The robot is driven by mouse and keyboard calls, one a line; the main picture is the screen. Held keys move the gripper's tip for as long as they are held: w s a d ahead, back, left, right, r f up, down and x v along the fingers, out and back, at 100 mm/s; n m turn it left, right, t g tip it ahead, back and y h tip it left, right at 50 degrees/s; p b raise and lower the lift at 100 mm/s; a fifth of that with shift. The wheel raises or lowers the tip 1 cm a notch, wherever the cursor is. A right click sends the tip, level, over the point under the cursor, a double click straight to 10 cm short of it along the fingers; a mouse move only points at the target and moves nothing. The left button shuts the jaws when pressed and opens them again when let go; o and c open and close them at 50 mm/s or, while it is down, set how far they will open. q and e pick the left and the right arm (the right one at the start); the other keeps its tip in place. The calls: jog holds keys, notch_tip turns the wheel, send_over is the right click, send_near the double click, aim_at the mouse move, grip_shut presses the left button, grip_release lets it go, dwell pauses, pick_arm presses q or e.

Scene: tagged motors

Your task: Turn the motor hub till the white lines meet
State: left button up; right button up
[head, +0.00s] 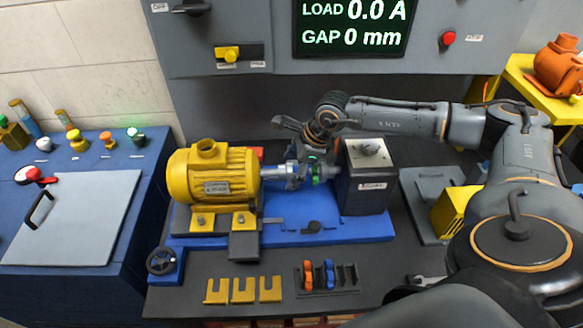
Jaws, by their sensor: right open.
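The yellow motor (212,182) sits on a blue base plate (345,231) on the dark bench. Its grey metal hub (283,173) points right, toward a green coupling part (318,172) and a grey box (368,180) with a shaft. I cannot make out the white lines at this size. My right gripper (306,145) is open, just above and behind the coupling, with its arm reaching in from the right. I cannot tell whether its fingers touch the hub. My left gripper is not in view.
The display (352,27) reads LOAD 0.0 A and GAP 0 mm. Yellow shims (243,290) and a dark rack (327,278) with orange and blue pieces lie at the front. A black handwheel (161,261) is at the base's left corner. A blue cabinet (110,190) stands left.

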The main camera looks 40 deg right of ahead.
jog(key=v, duration=1.2)
dwell(0.3)
